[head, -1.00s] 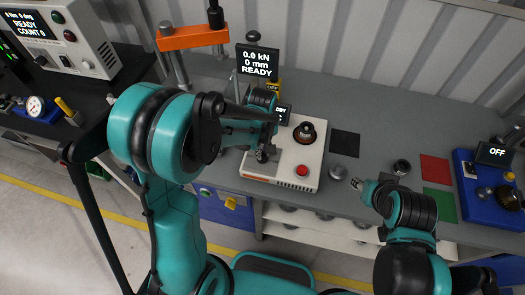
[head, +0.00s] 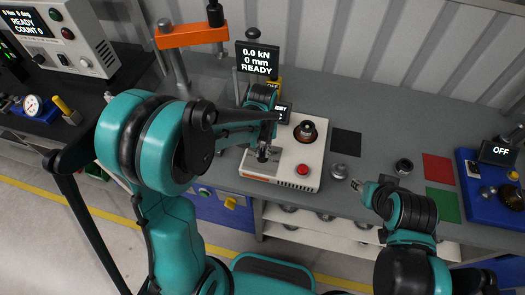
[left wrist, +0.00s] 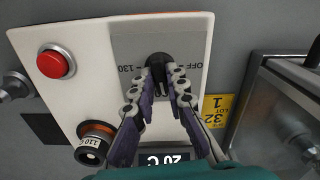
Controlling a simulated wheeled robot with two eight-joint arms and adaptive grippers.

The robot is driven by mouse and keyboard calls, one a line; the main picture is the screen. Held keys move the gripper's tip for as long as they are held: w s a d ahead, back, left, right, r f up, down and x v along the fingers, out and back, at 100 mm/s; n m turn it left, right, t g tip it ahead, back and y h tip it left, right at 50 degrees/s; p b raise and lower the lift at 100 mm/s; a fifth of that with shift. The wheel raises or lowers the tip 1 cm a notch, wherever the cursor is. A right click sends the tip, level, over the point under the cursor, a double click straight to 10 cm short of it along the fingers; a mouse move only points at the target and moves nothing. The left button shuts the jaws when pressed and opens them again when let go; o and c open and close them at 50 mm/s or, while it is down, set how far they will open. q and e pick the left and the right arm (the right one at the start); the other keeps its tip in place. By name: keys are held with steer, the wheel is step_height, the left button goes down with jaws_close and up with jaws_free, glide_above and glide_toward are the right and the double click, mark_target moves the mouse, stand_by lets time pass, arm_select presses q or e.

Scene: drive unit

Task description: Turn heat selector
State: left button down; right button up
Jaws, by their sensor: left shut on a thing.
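The heat selector (left wrist: 158,64) is a black knob on a grey panel marked OFF and 130, on a white heater unit (left wrist: 90,35). The unit also shows in the head view (head: 313,155) on the grey bench. My left gripper (left wrist: 160,84) is shut on the knob, its purple-padded fingers on either side of it. In the head view the left gripper (head: 265,154) hides the knob. A small display (left wrist: 165,158) reads 20 C. My right gripper (head: 357,186) is above the bench front, apart from the unit; its jaws are too small to judge.
A red button (head: 302,170) and a round heater socket (head: 306,131) sit on the unit close to my left gripper. An orange-topped press (head: 193,37) stands behind left. Metal parts (head: 403,167) and coloured mats (head: 435,168) lie to the right.

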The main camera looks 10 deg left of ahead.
mark_target(263, 153)
arm_select(q)
steer(key=m+b, duration=0.1)
steer(key=m, duration=0.4)
steer(key=shift+m, duration=0.3)
steer(key=m, duration=0.5)
stand_by(0.4)
steer(key=c, duration=1.5)
jaws_free()
steer(key=shift+c, duration=0.2)
step_height(263, 153, up, 12)
